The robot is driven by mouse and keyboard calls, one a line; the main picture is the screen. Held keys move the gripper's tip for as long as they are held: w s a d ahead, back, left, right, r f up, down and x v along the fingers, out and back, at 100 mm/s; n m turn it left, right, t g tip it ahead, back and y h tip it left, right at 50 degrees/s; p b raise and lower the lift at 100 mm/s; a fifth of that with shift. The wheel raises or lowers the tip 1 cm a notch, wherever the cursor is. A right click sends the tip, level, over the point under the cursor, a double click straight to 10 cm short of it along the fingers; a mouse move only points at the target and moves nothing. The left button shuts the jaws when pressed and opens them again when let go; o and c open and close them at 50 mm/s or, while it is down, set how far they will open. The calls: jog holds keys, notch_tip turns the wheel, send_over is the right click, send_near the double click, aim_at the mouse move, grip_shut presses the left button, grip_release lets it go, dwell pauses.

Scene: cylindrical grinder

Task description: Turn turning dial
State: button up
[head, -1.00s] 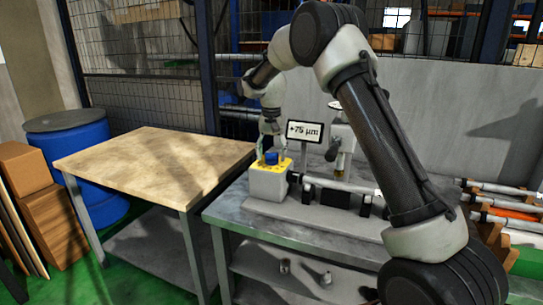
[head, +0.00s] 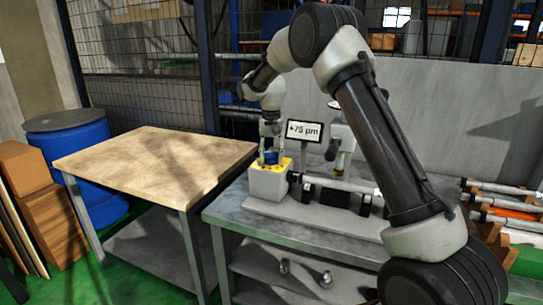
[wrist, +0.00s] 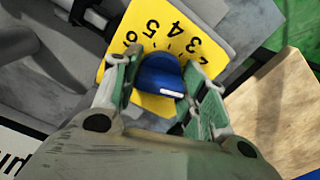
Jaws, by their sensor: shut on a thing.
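The turning dial is a blue knob with a white pointer mark (wrist: 160,73); it sits on a yellow plate with black numbers (wrist: 184,18). In the head view the blue dial (head: 271,157) stands on top of the light grey housing (head: 268,184) at the left end of the grinder. My gripper (head: 271,152) points down over the dial. In the wrist view my gripper (wrist: 160,85) has its green-padded fingers on either side of the knob, shut on it. Part of the scale is hidden behind the fingers.
A small display (head: 304,131) reading about 75 µm stands just right of the housing. A wooden-topped table (head: 150,165) with a clear top is at the left. A shaft (head: 345,185) lies along the grinder bench. A blue drum (head: 75,150) stands at far left.

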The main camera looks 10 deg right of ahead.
aim_at(272, 153)
jog(key=shift+n, duration=2.5)
jog(key=o, duration=1)
notch_tip(272, 153, up, 12)
jog(key=shift+r, duration=0.1)
jog(key=shift+s, duration=0.1)
